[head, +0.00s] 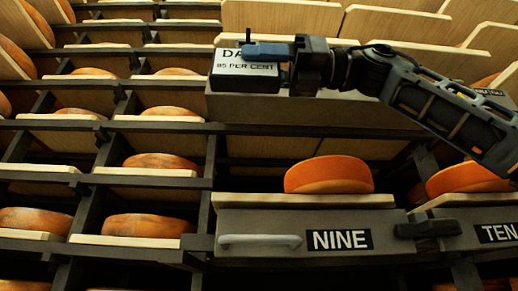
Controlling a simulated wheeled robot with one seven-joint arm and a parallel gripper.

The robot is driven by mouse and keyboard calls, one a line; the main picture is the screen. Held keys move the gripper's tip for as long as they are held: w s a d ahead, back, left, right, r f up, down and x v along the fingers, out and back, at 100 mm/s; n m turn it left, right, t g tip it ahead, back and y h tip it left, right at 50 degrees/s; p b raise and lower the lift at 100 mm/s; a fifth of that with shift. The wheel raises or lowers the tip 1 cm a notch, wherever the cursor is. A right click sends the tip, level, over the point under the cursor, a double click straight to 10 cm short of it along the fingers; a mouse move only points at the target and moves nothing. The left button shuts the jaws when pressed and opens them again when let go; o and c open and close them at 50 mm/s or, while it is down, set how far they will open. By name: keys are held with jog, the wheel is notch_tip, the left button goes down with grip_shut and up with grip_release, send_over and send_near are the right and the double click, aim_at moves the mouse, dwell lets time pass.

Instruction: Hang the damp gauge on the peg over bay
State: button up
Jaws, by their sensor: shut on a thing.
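The damp gauge (230,84) is a small box with a pale face lettered "DA…" and "85 PER CENT" and dark sides. My gripper (266,52) is at its top right, shut on it, with a blue finger covering part of the lettering. A thin dark upright piece (249,36) shows just above the gauge; I cannot tell whether it is a peg or part of the gauge. The gauge appears in front of the left end of a grey shelf front (300,108), above the bay labelled NINE (339,240). I cannot tell whether it touches that front.
Orange cheese wheels (329,175) sit on boards in dark racks. Bay NINE's grey front has a pale handle (260,241). Bay TEN (497,233) is at right, with a dark block (428,228) between the labels. My arm crosses the upper right.

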jog(key=o, duration=1.2)
